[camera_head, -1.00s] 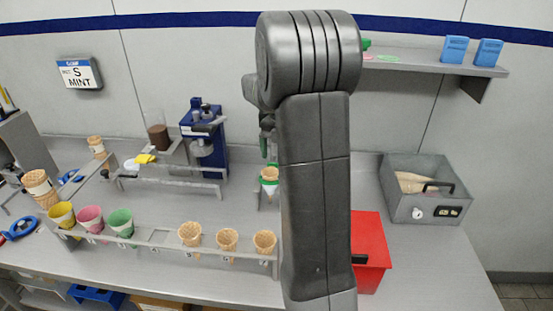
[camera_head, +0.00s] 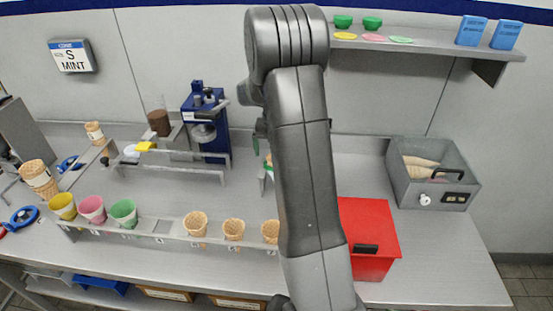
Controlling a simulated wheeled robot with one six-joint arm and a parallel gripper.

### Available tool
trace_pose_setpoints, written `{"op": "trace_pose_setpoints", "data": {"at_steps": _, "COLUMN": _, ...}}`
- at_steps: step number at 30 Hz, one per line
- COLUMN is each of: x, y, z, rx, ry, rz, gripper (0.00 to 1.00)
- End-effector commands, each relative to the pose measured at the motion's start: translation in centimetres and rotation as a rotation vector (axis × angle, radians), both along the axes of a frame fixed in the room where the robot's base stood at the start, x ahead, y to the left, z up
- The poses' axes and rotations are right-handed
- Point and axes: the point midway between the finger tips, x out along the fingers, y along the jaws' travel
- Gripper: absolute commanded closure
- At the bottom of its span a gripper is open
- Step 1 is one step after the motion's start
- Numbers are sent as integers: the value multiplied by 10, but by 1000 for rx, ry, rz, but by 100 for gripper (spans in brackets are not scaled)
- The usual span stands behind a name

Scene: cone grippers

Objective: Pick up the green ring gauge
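A flat green ring or disc (camera_head: 402,40) lies on the wall shelf, right of a pink one (camera_head: 375,38) and a yellow one (camera_head: 345,36). It looks like the green ring gauge, but it is too small to be certain. My gripper (camera_head: 262,128) is mostly hidden behind my large dark arm in the middle of the view. Only a small dark and greenish part shows at the arm's left edge, so its fingers cannot be made out. A cone in a small stand (camera_head: 266,178) is almost wholly hidden behind the arm.
Two green cups (camera_head: 372,23) and two blue boxes (camera_head: 488,33) share the shelf (camera_head: 440,48). A grey bin (camera_head: 433,180) and a red box (camera_head: 372,220) stand right of my arm. A cone rack (camera_head: 160,239) and blue machine (camera_head: 205,125) are left. Counter is clear at right front.

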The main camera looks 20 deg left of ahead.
Motion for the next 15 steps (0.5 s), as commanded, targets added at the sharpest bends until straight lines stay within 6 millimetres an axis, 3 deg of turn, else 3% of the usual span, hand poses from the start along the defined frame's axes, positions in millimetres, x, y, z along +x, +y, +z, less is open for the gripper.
{"op": "trace_pose_setpoints", "data": {"at_steps": 9, "x": 0, "y": -1, "z": -44, "rx": -2, "ry": 3, "rz": -1, "gripper": 5}}
{"op": "trace_pose_setpoints", "data": {"at_steps": 15, "x": 0, "y": -1, "z": -50, "rx": 0, "ry": 0, "rz": -1, "gripper": 5}}
